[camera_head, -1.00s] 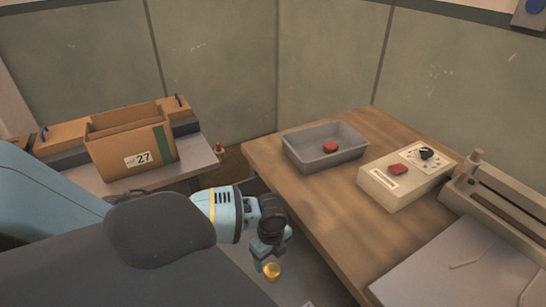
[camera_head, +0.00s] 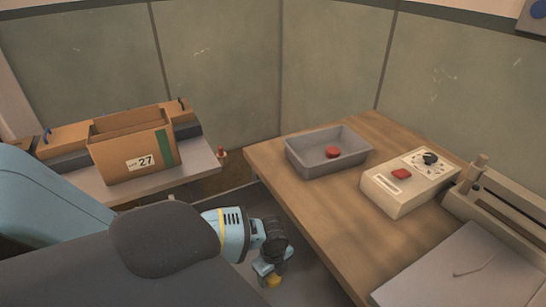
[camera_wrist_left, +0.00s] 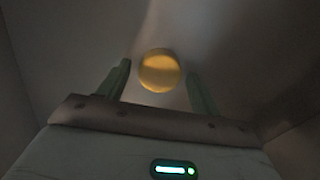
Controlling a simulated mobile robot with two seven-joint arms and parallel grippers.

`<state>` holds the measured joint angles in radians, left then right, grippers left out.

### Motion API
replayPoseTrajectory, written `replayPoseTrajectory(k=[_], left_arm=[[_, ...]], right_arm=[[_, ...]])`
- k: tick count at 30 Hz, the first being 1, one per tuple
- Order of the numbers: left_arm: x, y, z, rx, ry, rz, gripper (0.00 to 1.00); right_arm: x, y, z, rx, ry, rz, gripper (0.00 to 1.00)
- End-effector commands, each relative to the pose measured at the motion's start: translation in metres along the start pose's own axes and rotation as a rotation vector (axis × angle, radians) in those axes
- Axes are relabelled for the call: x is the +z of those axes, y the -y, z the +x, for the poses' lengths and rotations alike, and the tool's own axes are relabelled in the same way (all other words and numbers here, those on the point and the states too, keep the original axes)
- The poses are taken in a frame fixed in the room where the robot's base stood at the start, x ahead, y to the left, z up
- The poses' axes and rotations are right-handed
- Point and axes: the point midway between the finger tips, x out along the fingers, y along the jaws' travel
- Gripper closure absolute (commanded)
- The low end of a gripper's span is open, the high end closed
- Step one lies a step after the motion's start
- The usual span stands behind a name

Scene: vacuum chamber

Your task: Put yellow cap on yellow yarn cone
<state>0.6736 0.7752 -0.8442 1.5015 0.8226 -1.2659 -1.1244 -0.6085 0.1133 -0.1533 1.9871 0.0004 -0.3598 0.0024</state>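A small round yellow thing (camera_head: 274,281) shows at the lower middle of the head view, partly covered by my left gripper (camera_head: 271,268). In the left wrist view the yellow disc (camera_wrist_left: 160,71) lies between the two fingertips of the left gripper (camera_wrist_left: 159,76), with a gap on each side. The fingers are apart and do not appear to touch it. I cannot tell whether this is the yellow cap or the top of the yellow yarn cone. No second yellow thing is in view. My right gripper is not in view.
A wooden table (camera_head: 300,215) stands right of the left gripper. It carries a grey tray (camera_head: 305,165) with a red object (camera_head: 332,153) in it and a beige control box (camera_head: 400,203). A cardboard box (camera_head: 115,165) marked 27 stands on a bench at the left.

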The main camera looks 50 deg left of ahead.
Motion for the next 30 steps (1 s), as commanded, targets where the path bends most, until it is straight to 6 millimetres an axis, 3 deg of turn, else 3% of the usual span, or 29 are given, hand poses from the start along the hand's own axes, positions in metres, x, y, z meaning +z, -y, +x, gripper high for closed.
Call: replayPoseTrajectory(k=[1, 9, 20, 28, 30], left_arm=[[0.0, 0.0, 0.0, 0.0, 0.0, 0.0, 0.43], [0.0, 0.0, 0.0, 0.0, 0.0, 0.0, 0.75], [0.001, 0.0, -0.005, -0.001, 0.0, -0.001, 0.76], [0.001, 0.001, -0.036, -0.003, 0.001, 0.0, 0.76], [-0.009, -0.009, -0.037, 0.001, -0.002, 0.005, 0.76]], right_arm=[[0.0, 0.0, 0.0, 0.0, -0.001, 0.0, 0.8], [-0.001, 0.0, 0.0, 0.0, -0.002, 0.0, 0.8], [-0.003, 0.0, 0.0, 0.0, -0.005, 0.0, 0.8], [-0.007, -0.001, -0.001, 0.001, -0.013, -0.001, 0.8], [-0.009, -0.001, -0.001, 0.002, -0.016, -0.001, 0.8]])
